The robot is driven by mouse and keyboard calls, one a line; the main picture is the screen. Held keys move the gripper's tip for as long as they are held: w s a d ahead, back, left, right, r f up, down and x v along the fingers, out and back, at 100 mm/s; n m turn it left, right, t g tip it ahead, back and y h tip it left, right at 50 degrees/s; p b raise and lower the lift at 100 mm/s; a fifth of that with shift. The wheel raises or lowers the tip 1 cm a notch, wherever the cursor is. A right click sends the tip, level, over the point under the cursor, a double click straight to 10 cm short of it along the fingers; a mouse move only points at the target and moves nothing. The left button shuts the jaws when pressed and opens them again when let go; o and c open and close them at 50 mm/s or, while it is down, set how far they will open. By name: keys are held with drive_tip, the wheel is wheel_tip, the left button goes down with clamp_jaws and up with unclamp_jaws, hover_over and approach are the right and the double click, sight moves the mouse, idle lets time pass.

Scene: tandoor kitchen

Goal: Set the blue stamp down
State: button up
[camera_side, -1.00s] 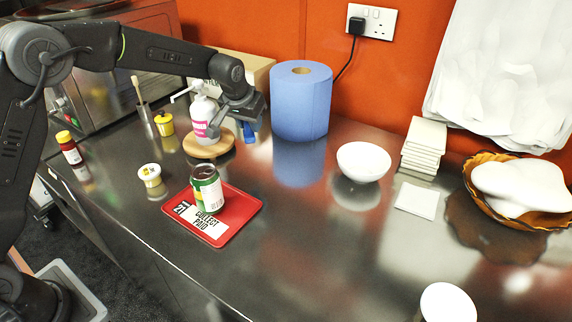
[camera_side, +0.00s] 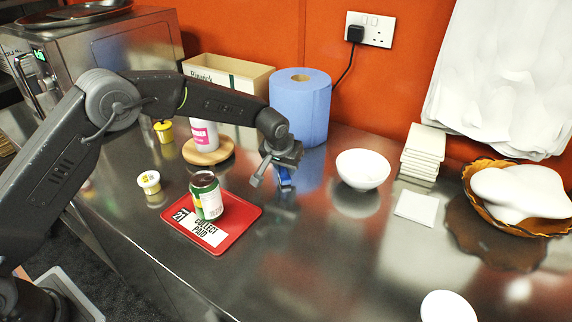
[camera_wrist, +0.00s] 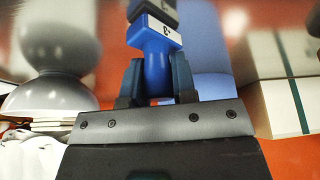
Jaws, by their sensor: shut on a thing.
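My gripper (camera_side: 278,172) is shut on the blue stamp (camera_side: 284,178). It holds the stamp over the steel counter, to the right of the red tray and in front of the blue paper roll. In the wrist view the blue stamp (camera_wrist: 158,68) sits between the two fingers (camera_wrist: 157,85), with a white label band and a dark end. In the side view the fingers partly hide the stamp, and I cannot tell whether its lower end touches the counter.
The red tray (camera_side: 238,240) carries a green can (camera_side: 207,197) and a printed card. A white bowl (camera_side: 363,168) stands to the right. The blue paper roll (camera_side: 300,106) and a bottle on a wooden board (camera_side: 208,153) stand behind. Bare counter (camera_side: 320,250) lies in front.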

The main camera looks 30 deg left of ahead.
drive_tip(key=shift+f, duration=0.1)
drive_tip(key=o, duration=0.9)
